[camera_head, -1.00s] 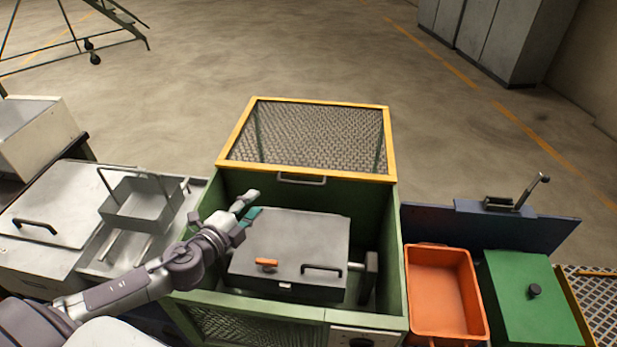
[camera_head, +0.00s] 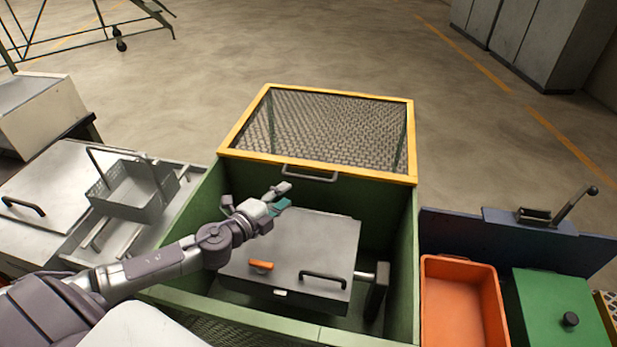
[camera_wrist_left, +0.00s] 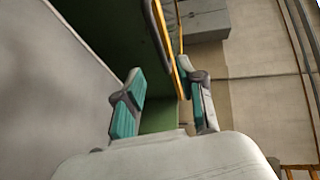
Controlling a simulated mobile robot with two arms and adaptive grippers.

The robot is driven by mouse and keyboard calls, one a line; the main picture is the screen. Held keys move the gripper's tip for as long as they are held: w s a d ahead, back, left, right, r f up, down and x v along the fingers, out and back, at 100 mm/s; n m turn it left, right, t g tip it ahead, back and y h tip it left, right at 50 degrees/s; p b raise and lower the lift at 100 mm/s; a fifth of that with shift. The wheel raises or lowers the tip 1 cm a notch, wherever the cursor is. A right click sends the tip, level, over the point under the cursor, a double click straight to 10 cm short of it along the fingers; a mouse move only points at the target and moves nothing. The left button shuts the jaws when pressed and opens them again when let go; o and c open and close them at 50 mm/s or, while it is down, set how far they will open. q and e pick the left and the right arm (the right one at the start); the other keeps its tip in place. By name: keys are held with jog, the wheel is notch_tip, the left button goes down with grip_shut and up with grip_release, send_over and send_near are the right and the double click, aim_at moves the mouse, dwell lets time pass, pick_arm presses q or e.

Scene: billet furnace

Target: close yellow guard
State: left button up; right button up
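The yellow guard (camera_head: 337,130) is a yellow-framed mesh panel at the far top edge of the green housing (camera_head: 402,262). It stands raised, leaving the front of the housing open. A grey bar handle (camera_head: 309,176) is on its near edge. My left gripper (camera_head: 281,197) is inside the opening, a little below and left of the handle. In the left wrist view its two teal-padded fingers (camera_wrist_left: 165,105) are apart with nothing between them. The guard's yellow edge and handle (camera_wrist_left: 162,38) show just beyond the fingers. My right gripper is not in view.
A grey box with a lid (camera_head: 292,258), an orange latch and a dark handle sits in the housing under my left arm. An orange bin (camera_head: 461,300) and a green-lidded box (camera_head: 556,310) stand to the right. A metal basket (camera_head: 133,192) is on the left bench.

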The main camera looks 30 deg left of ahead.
aim_at(308, 178)
pick_arm(q)
jog(key=p+x, duration=0.1)
jog(key=x, duration=1)
jog(key=shift+w+d, duration=0.1)
jog(key=shift+w, duration=0.05)
grip_shut()
